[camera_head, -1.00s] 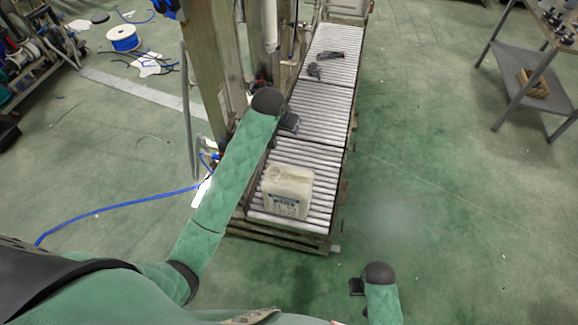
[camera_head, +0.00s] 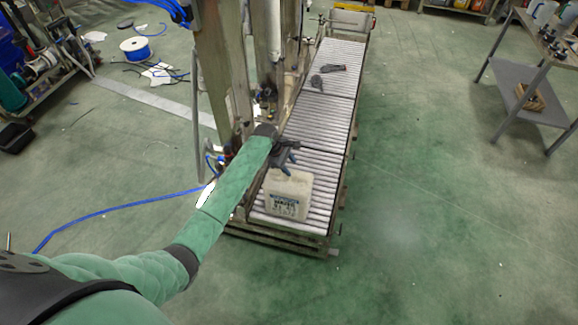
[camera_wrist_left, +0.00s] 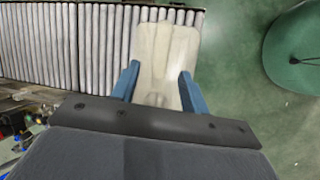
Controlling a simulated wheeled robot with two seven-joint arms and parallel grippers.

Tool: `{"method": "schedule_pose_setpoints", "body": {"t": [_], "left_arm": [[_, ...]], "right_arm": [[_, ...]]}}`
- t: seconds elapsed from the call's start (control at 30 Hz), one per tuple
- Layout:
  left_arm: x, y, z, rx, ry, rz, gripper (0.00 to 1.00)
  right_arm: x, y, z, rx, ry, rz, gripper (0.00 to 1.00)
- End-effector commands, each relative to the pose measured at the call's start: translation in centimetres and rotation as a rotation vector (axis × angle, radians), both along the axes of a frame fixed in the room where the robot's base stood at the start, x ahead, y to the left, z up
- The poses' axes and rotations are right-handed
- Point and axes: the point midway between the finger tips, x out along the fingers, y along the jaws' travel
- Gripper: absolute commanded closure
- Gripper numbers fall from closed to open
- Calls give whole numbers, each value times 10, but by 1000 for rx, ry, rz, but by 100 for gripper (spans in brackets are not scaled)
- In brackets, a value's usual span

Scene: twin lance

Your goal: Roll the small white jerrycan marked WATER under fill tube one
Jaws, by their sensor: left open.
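The small white jerrycan (camera_head: 288,196) stands upright at the near end of the roller conveyor, its dark label facing me. My left gripper (camera_head: 284,163) is open just behind and above the can's top. In the left wrist view the gripper's two blue fingers (camera_wrist_left: 157,88) lie to either side of the can (camera_wrist_left: 163,50), apart from each other; I cannot tell whether they touch it. A pale vertical tube (camera_head: 273,30) hangs on the frame beside the conveyor; I cannot tell its number. My right gripper is not in view.
The roller conveyor (camera_head: 318,118) runs away from me, with dark tools (camera_head: 332,68) lying farther along it. A post (camera_head: 212,60) stands left of it. A blue hose (camera_head: 115,207) crosses the floor at left. A grey table (camera_head: 530,92) stands at right; the floor between is clear.

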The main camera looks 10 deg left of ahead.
Motion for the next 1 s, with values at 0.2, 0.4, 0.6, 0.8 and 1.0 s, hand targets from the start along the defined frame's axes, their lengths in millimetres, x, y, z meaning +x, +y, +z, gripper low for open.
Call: {"method": "schedule_pose_setpoints", "body": {"t": [0.2,0.4,0.6,0.8,1.0], "left_arm": [[0,-1,-2,-13,34,78,55],[3,-10,-20,-12,36,77,55],[8,-20,-45,-12,35,77,55],[11,-28,-64,-13,34,76,55],[12,-31,-70,-13,33,76,55]], "right_arm": [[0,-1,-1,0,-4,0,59],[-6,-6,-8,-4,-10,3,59],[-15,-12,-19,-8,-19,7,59],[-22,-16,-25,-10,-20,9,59],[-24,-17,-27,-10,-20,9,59]]}}
